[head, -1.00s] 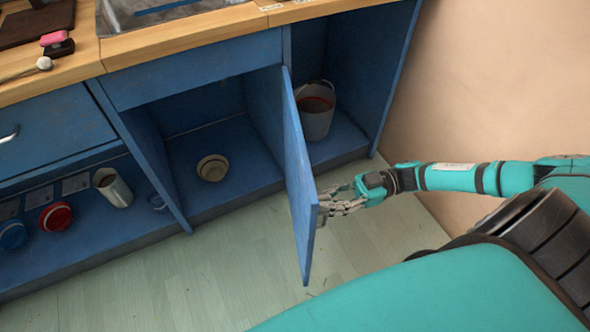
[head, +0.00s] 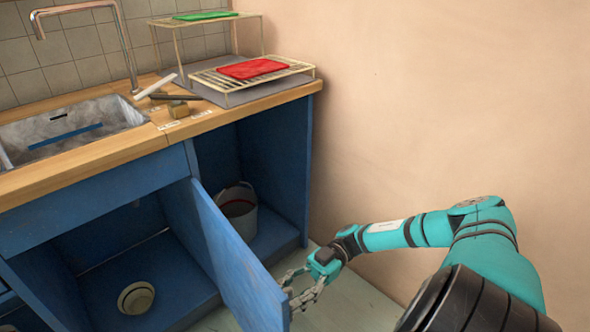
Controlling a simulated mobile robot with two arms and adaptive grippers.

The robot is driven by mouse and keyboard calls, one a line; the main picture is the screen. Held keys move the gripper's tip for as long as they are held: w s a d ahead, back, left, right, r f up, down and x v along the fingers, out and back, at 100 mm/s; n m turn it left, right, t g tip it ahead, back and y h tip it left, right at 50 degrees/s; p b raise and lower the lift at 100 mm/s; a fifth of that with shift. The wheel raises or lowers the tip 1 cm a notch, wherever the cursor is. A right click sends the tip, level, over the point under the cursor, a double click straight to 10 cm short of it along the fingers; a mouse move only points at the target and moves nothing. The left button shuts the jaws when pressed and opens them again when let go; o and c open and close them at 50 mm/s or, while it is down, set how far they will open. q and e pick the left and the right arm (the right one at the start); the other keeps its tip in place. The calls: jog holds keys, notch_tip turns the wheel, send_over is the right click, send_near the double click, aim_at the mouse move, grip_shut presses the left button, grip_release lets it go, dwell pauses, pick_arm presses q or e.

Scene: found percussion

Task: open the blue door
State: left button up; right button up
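The blue door (head: 237,262) stands swung out from the lower cabinet, with the compartment to its left exposed. My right gripper (head: 296,289) is at the door's free edge, on its right side. Its fingers look spread apart with nothing between them; whether they touch the door I cannot tell. My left gripper is not in view.
A bowl (head: 136,297) sits in the open compartment. A bucket (head: 239,210) stands in the compartment right of the door. Above are a sink (head: 70,128), a wire rack (head: 298,67) with a red item (head: 253,69), and a green item (head: 205,15). A bare wall (head: 430,110) bounds the right.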

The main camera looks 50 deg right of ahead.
jog(key=d, duration=1.2)
jog(key=shift+s, duration=0.35)
